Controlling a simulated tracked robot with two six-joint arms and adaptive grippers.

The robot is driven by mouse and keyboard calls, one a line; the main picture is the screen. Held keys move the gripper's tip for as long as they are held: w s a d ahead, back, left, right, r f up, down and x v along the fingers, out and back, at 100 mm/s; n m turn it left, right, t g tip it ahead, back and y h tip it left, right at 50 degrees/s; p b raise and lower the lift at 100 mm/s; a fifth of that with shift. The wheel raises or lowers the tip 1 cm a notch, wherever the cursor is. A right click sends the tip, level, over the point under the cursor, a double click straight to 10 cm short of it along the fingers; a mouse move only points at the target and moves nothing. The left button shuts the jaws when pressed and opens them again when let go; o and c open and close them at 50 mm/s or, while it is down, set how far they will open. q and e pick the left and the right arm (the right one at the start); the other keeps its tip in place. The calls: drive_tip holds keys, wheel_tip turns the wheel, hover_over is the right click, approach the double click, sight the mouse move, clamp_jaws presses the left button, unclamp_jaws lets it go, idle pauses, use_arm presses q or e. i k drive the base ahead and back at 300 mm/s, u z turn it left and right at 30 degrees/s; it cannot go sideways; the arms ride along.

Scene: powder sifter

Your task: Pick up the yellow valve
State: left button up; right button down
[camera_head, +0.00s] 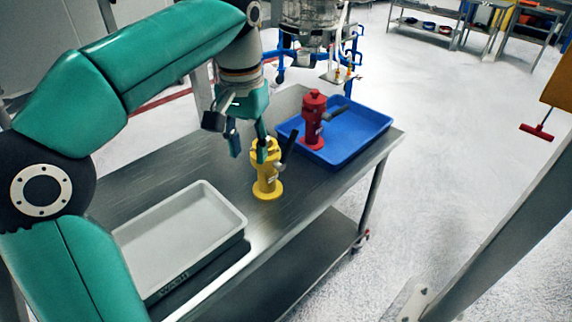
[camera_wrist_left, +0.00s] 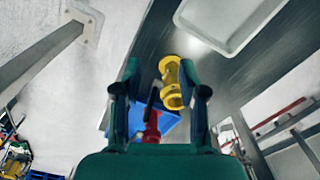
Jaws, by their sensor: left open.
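The yellow valve (camera_head: 268,180) stands upright on the metal table, between the grey tray and the blue tray, with a dark handle slanting up to the right. My left gripper (camera_head: 248,146) is open just above and behind it, one finger overlapping the valve's top in the head view. In the left wrist view the yellow valve (camera_wrist_left: 171,82) appears between the two fingers of my left gripper (camera_wrist_left: 160,85), nearer the right finger. I cannot tell whether a finger touches it. My right gripper is in neither view.
A red valve (camera_head: 313,122) stands at the near left edge of the blue tray (camera_head: 365,143). A grey tray (camera_head: 222,200) marked WASH lies at the table's near left. A machine (camera_head: 312,18) stands behind.

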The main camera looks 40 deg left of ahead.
sight(267, 188)
drive_tip(key=z, duration=0.2)
drive_tip(key=i, duration=0.95)
drive_tip(key=u, duration=0.8)
